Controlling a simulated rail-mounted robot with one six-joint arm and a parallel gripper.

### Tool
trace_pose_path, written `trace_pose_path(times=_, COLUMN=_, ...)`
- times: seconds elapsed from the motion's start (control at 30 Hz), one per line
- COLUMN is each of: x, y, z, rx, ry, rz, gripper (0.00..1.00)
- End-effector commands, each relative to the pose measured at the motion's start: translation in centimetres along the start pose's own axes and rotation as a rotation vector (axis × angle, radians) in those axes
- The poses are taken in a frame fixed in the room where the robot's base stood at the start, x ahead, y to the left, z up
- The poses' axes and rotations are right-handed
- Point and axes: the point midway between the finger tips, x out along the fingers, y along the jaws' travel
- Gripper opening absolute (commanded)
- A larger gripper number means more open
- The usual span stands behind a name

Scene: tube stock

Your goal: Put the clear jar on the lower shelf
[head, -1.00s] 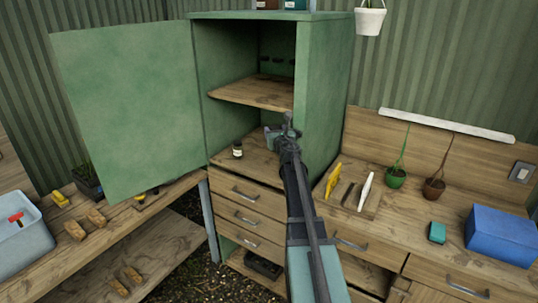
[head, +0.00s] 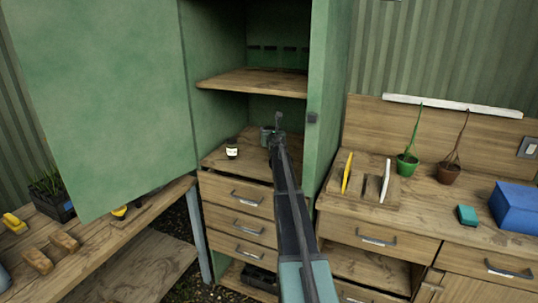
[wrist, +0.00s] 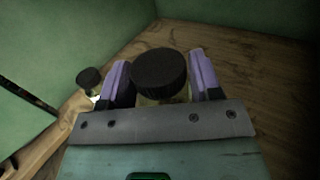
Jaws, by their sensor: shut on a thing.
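The green cabinet (head: 328,120) stands with its door (head: 100,90) swung open to the left. My gripper (head: 276,131) is inside it, low over the right part of the lower shelf (head: 222,160). In the wrist view my gripper (wrist: 160,80) is shut around a jar with a round black lid (wrist: 159,72). Little of the jar's body shows below the lid, so I take it to be the clear jar. I cannot tell whether its base touches the shelf. A small dark-lidded bottle with a white label (head: 232,148) stands to its left, apart from it, and shows in the wrist view (wrist: 89,80).
The upper shelf (head: 250,82) is bare and sits above my gripper. Drawers (head: 236,192) lie below the lower shelf. A right bench holds a tray of tools (head: 365,190), two potted plants and a blue box (head: 515,205). The left bench (head: 90,235) holds wooden pieces.

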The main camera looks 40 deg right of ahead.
Motion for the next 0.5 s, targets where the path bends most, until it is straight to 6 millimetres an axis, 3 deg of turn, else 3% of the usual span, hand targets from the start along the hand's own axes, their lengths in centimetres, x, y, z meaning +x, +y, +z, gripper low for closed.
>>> trace_pose_path(times=0.03, x=0.0, y=0.0, z=-2.7, rx=0.000, ry=0.000, rz=0.001, gripper=0.29)
trace_pose_path(times=0.1, x=0.0, y=0.0, z=-4.2, rx=0.000, ry=0.000, rz=0.001, gripper=0.29)
trace_pose_path(times=0.3, x=0.0, y=0.1, z=-4.6, rx=0.000, ry=0.000, rz=0.001, gripper=0.29)
trace_pose_path(times=0.5, x=0.0, y=0.1, z=-8.3, rx=0.000, ry=0.000, rz=0.001, gripper=0.29)
